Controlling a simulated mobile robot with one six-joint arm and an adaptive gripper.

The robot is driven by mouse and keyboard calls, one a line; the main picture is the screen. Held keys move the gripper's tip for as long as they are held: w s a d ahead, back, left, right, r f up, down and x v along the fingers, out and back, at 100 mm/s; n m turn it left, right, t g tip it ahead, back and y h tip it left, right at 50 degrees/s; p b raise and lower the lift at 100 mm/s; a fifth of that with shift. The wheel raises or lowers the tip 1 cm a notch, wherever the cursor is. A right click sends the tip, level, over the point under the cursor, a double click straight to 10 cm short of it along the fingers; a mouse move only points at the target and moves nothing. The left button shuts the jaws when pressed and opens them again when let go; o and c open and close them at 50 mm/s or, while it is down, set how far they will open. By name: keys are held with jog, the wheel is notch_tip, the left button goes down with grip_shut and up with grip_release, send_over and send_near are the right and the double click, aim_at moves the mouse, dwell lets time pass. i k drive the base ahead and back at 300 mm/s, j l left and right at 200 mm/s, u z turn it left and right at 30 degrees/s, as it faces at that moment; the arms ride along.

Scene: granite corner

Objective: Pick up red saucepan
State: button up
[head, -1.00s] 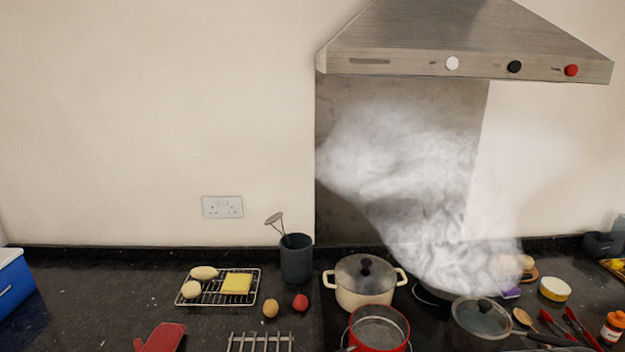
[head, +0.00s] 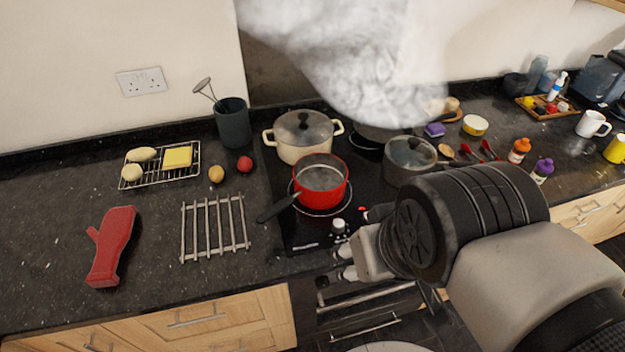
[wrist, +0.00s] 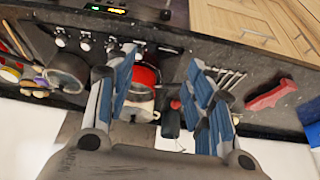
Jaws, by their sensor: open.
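The red saucepan (head: 322,190) stands upright on the front-left ring of the black hob, with liquid-looking grey contents or inside showing. Its dark handle (head: 278,208) points to the lower left, over the hob's edge. In the wrist view the red saucepan (wrist: 147,76) shows between my fingers, partly hidden by the left one. My gripper (wrist: 163,72) is open and empty, with blue-grey finger pads spread wide. In the head view my gripper (head: 338,268) is low, in front of the counter edge, below and apart from the saucepan.
A cream lidded pot (head: 302,143) stands close behind the saucepan. A grey lidded pan (head: 409,162) is to its right, and smoke rises from a pan behind. A metal trivet (head: 215,229) and a red oven mitt (head: 112,245) lie left, with bare counter around them.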

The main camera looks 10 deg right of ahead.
aim_at(319, 178)
jog(key=i+u, duration=0.1)
jog(key=u, duration=0.3)
jog(key=i+j+u, duration=0.1)
jog(key=u, duration=0.3)
jog(key=i+u, duration=0.1)
jog(key=u, duration=0.3)
jog(key=i+z, duration=0.1)
